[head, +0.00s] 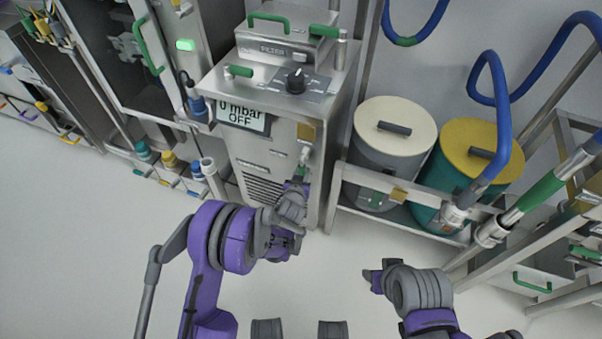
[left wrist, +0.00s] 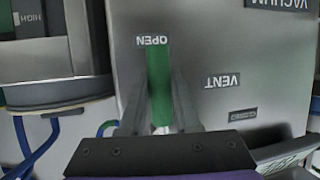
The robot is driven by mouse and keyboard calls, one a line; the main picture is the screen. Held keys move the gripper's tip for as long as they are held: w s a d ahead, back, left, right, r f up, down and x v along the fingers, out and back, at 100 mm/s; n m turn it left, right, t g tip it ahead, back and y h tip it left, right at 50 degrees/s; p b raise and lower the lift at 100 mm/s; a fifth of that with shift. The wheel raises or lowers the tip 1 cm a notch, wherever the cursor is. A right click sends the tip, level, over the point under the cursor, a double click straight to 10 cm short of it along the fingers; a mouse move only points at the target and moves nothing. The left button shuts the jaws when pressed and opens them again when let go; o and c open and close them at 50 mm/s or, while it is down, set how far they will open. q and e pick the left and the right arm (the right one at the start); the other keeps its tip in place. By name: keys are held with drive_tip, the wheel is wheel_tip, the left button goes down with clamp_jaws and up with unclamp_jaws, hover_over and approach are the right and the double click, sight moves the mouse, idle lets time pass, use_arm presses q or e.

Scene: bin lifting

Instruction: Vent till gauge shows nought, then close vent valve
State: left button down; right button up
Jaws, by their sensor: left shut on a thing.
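The gauge display (head: 243,116) on the front of the steel vacuum unit (head: 262,160) reads "0 mbar" and "OFF". The vent valve's green handle (left wrist: 158,85) points at the OPEN label (left wrist: 152,40) in the left wrist view, beside the VENT label (left wrist: 222,81). My left gripper (head: 297,187) is at the unit's right front edge. In the left wrist view its fingers (left wrist: 160,110) are shut on the green handle, one on each side. My right gripper (head: 374,277) is over the floor, away from the unit; its fingers are too unclear to judge.
A black knob (head: 296,81) and a filter box (head: 286,48) sit on top of the unit. To the right, a low rack holds a cream-lidded drum (head: 394,126) and a yellow-lidded drum (head: 480,148) with a blue hose (head: 500,110). The pale floor in front is clear.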

use_arm(q)
drive_tip(key=shift+s+d, duration=0.1)
drive_tip(key=shift+d, duration=0.05)
drive_tip(key=c, duration=0.6)
unclamp_jaws()
drive_tip(key=p+v, duration=0.1)
drive_tip(key=v, duration=1)
drive_tip(key=shift+r, duration=0.1)
